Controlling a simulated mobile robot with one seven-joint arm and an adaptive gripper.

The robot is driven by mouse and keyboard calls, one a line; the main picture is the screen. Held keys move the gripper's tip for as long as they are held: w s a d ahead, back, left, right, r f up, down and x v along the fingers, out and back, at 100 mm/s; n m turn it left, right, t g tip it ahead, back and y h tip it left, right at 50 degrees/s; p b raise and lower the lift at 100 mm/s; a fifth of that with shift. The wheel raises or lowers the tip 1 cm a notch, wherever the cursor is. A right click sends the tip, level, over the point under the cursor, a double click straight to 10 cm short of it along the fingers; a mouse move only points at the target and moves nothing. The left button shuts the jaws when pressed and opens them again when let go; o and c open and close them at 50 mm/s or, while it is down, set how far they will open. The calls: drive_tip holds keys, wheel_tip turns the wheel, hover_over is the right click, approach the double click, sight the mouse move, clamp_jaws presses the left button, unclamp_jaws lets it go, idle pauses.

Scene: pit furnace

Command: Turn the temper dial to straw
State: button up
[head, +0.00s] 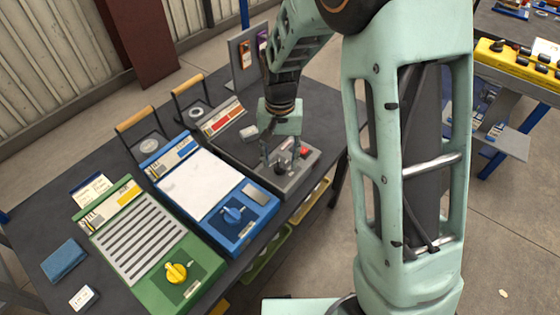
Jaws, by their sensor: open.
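Three units with dials stand side by side on the dark bench: a green one (200,281) with a yellow dial (176,273), a blue one (216,238) with a blue dial (233,214), and a grey one (296,183) at the right. Their lettering is too small to read, so I cannot tell which dial is the temper dial. My gripper (282,160) points down over the front panel of the grey unit, open. A dark knob (284,170) shows just by its fingertips; I cannot tell whether they touch it. The fingers partly hide this panel, and the knob's setting is not readable.
A small red part (304,152) sits on the grey panel, close to my gripper. Two wooden handles (135,119) (187,83) rise behind the units. A blue folded cloth (65,260) and a white tag (83,297) lie at left. Yellow and green bins hang under the bench's front edge.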

sight(280, 163)
wheel_tip(280, 163, up, 10)
idle(0.3)
drive_tip(key=shift+r, duration=0.1)
